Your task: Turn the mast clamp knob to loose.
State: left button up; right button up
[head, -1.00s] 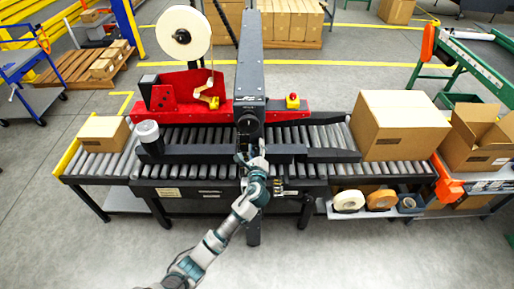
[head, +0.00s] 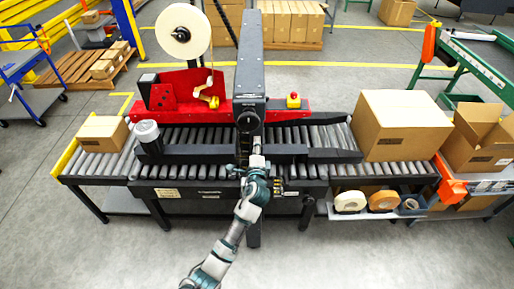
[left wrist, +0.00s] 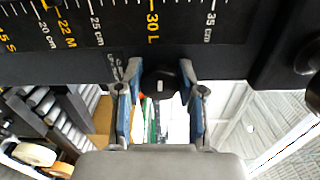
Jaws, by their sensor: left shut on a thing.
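The mast (head: 250,75) is a dark upright column in the middle of the head view, standing over the roller conveyor. In the left wrist view, the black round clamp knob (left wrist: 160,82) with a short white mark sits below a printed scale (left wrist: 130,18). My left gripper (left wrist: 160,88) has its two blue-padded fingers on either side of the knob and is shut on it. In the head view, my left gripper (head: 252,165) is at the front of the mast and hides the knob. Small lettering left of the knob is unreadable. My right gripper is not in view.
A closed carton (head: 398,130) stands on the right of the conveyor, and a smaller one (head: 103,133) on the left. A red tape unit (head: 185,100) is behind the rollers. Tape rolls (head: 350,201) lie on a low shelf. The floor in front is clear.

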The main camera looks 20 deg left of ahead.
pick_arm(q)
jog(key=shift+f+n, duration=0.25)
jog(key=shift+n, duration=0.25)
jog(key=o, duration=1.1)
jog(key=shift+o, duration=0.2)
jog(key=shift+r, duration=0.1)
jog(key=shift+s, duration=0.1)
jog(key=v, duration=1.1)
jog(key=shift+s, duration=0.35)
jog(key=shift+d, duration=0.15)
